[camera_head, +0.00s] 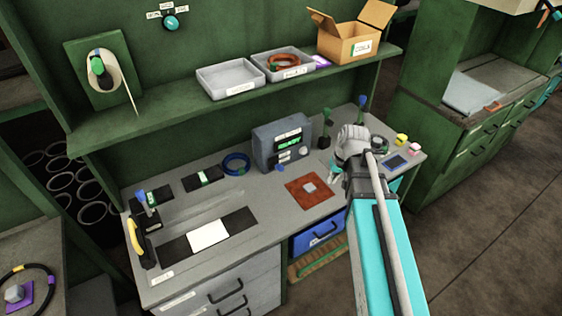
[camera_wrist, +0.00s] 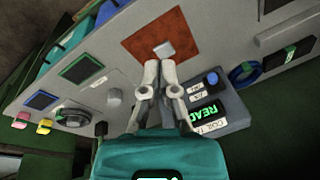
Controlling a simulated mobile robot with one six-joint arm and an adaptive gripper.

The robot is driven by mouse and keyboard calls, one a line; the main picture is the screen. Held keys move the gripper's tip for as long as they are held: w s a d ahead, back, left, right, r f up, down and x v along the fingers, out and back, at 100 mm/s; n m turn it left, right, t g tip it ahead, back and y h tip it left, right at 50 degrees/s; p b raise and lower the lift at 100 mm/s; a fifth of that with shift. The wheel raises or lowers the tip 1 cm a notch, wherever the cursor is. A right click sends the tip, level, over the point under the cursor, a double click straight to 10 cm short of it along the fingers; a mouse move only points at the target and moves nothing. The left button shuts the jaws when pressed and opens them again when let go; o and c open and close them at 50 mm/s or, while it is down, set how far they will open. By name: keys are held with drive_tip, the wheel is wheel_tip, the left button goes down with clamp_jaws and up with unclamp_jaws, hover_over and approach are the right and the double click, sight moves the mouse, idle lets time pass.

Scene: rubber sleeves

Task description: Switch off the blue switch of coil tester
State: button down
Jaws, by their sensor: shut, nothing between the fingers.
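The coil tester (camera_head: 266,152) is a grey box at the back of the bench with a lit green display reading READY. In the wrist view the tester (camera_wrist: 238,112) is upside down, right of my fingers. A round blue switch (camera_wrist: 212,77) sits on its front beside small white labels. It is small in the head view (camera_head: 282,168), and I cannot tell its setting. My gripper (camera_head: 334,172) is shut and empty, to the right of the tester. In the wrist view my fingertips (camera_wrist: 160,67) are together, apart from the switch.
A red-brown mat (camera_head: 296,196) with a grey block lies in front of the tester. A blue ring (camera_head: 236,164) lies to its left. Blue- and green-topped stands (camera_head: 325,138) and yellow and pink blocks (camera_head: 402,139) are at the right. A shelf (camera_head: 200,108) runs above the bench.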

drive_tip(key=w+a+n+y, duration=0.1)
drive_tip(key=w+a+y, duration=0.1)
drive_tip(key=w+a, duration=0.3)
drive_tip(key=w+a+r+n+t+y, duration=0.1)
drive_tip(key=w+a, duration=0.4)
drive_tip(key=w, duration=0.7)
drive_tip(key=shift+w+a+r+t+y+b, duration=0.3)
drive_tip(key=shift+y+b, duration=0.15)
drive_tip(key=shift+y, duration=0.25)
drive_tip(key=shift+f, duration=0.2)
drive_tip(key=b, duration=0.8)
hover_over(277, 166)
drive_tip(key=w+d, duration=0.3)
drive_tip(key=d, duration=0.1)
wheel_tip(277, 166, down, 8)
drive_tip(key=f+b, duration=0.1)
drive_tip(key=s+a+f+b, duration=0.1)
drive_tip(key=s+f+b, duration=0.1)
drive_tip(key=shift+s+a+f+b, duration=0.15)
drive_tip(key=shift+a+b, duration=0.1)
drive_tip(key=shift+b, duration=0.1)
drive_tip(key=shift+a, duration=0.3)
drive_tip(key=shift+d, duration=0.3)
